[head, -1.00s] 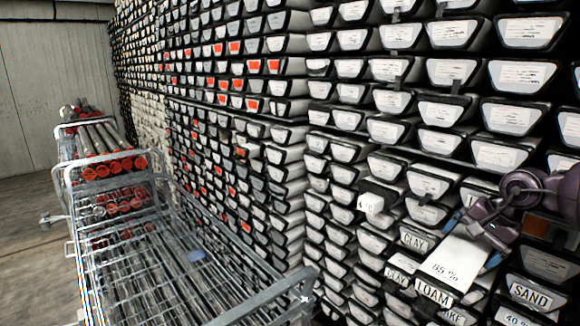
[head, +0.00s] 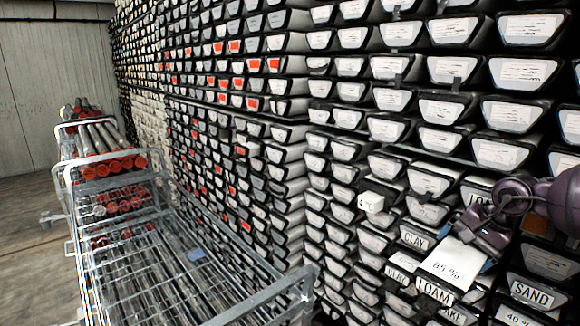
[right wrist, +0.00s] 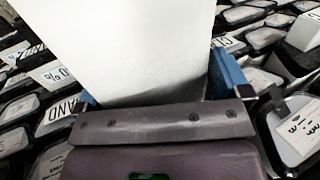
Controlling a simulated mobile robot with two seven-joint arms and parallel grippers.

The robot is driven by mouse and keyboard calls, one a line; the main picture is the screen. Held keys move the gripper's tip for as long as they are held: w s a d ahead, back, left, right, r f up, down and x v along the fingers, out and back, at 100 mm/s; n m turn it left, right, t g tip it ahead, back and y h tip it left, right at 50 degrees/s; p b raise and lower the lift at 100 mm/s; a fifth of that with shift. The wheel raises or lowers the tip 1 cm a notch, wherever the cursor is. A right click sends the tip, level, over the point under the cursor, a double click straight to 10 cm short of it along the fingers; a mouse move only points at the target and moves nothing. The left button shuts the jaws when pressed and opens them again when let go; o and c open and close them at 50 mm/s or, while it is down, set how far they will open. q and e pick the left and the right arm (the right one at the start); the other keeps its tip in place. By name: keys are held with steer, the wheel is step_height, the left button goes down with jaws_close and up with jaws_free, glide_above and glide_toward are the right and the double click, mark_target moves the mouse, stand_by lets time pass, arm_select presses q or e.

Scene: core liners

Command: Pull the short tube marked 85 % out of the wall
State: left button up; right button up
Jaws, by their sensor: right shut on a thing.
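The white tube marked 85 % (head: 447,266) juts from the wall of trays at the lower right in the head view, just above the LOAM label. My right gripper (head: 474,240) is at it from the upper right and shut on it. In the right wrist view the plain white tube (right wrist: 130,45) lies between the blue finger pads of my right gripper (right wrist: 160,92); its marking does not show there. How far the tube stands out of its place is hard to tell, as the gripper covers part of it. My left gripper is not in view.
A smaller white block (head: 371,202) juts from the wall left of the gripper. Label plates reading CLAY (head: 414,239), LOAM (head: 434,291) and SAND (head: 530,294) surround the tube closely. A metal cart (head: 190,255) stands along the wall at left, with red-ended tubes (head: 122,164) behind.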

mark_target(443, 273)
steer(key=shift+r, duration=0.1)
steer(key=c, duration=0.4)
steer(key=shift+w, duration=0.1)
steer(key=shift+s+a+b, duration=0.75)
steer(key=shift+s+a, duration=0.65)
steer(key=shift+a, duration=0.2)
steer(key=shift+s+a+b, duration=0.75)
steer(key=shift+s+a, duration=0.6)
steer(key=shift+a, duration=0.25)
steer(key=shift+s+a+b, duration=0.75)
steer(key=shift+s+a, duration=0.65)
steer(key=shift+a, duration=0.2)
